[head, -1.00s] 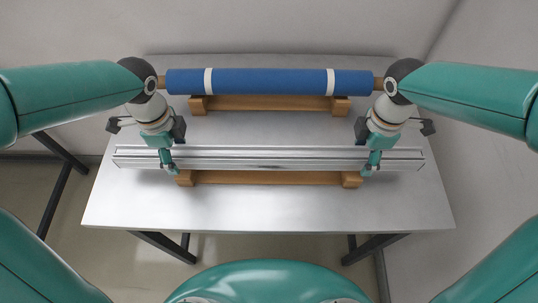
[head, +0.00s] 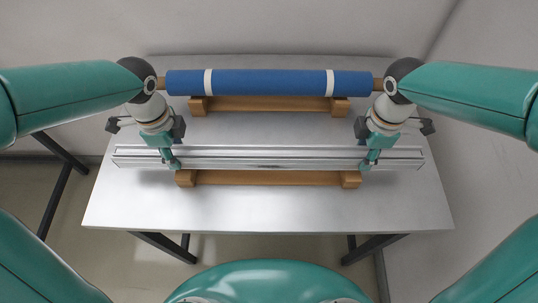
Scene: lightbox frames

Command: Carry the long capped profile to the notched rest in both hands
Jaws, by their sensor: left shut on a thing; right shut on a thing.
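The long silver profile (head: 270,153) lies level across the picture, with its ends reaching past both grippers. My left gripper (head: 172,162) is shut on it left of the middle, and my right gripper (head: 367,163) is shut on it right of the middle. A wooden rest with raised end blocks (head: 268,178) shows along the profile's near side; whether the profile touches it I cannot tell. A second wooden rest (head: 268,103) stands farther back, at a blue roll. The notches are not clearly visible.
The blue roll (head: 270,83) with two white bands and wooden ends lies along the back, between my forearms. The grey table (head: 270,212) is bare in front of the near rest. Walls stand behind and at the right.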

